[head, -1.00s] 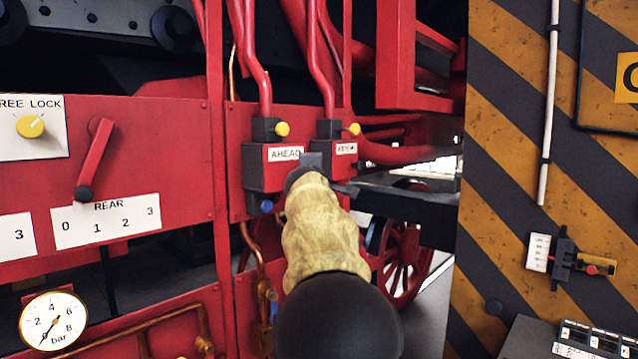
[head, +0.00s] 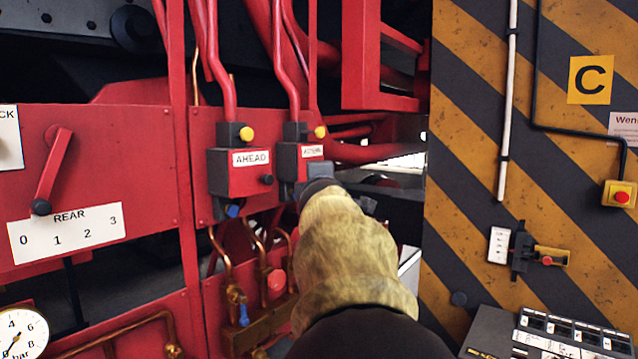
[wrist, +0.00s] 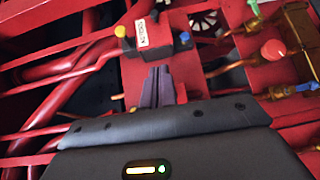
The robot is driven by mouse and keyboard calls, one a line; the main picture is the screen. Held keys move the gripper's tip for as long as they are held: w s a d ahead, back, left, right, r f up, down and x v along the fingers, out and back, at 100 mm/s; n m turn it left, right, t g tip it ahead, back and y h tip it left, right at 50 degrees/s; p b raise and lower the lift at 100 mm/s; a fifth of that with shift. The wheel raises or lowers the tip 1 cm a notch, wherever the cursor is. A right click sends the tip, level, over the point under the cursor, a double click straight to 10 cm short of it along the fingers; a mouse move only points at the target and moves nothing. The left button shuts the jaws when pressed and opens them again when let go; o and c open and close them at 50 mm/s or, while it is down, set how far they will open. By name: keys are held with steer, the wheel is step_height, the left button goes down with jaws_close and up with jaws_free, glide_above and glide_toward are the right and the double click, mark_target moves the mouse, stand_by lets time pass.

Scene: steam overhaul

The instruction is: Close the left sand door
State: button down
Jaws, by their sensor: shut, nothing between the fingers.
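I cannot pick out with certainty which part is the left sand door. Two red and black boxes hang side by side on the red frame: the left one, labelled AHEAD (head: 240,175), and the right one, labelled ASTERN (head: 288,160). Each has a yellow knob on top. A black knob (head: 266,180) shows on the AHEAD box's right front. My gripper (head: 322,170) overlaps the lower right of the ASTERN box in the head view. In the wrist view its fingers (wrist: 158,84) are together and empty, below the ASTERN box (wrist: 151,42); contact cannot be told.
Copper pipes with a blue valve handle (head: 238,302) and a round red knob (head: 277,280) lie below the boxes. A lever (head: 52,172) stands over the REAR scale at left. A striped wall (head: 470,130) and a control desk (head: 500,325) are at right.

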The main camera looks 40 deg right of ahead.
steer(key=s+a+n+t+y+p, duration=0.1)
steer(key=n+y, duration=0.1)
steer(key=y, duration=0.1)
steer(key=a+f+n+t+y+p, duration=0.1)
steer(key=n+t+y, duration=0.1)
steer(key=n+y, duration=0.1)
steer(key=s+a+n+t+y+p, duration=0.1)
steer(key=n+t+y, duration=0.1)
steer(key=y, duration=0.2)
steer(key=shift+s+f, duration=0.2)
steer(key=shift+s, duration=0.1)
steer(key=shift+w, duration=0.1)
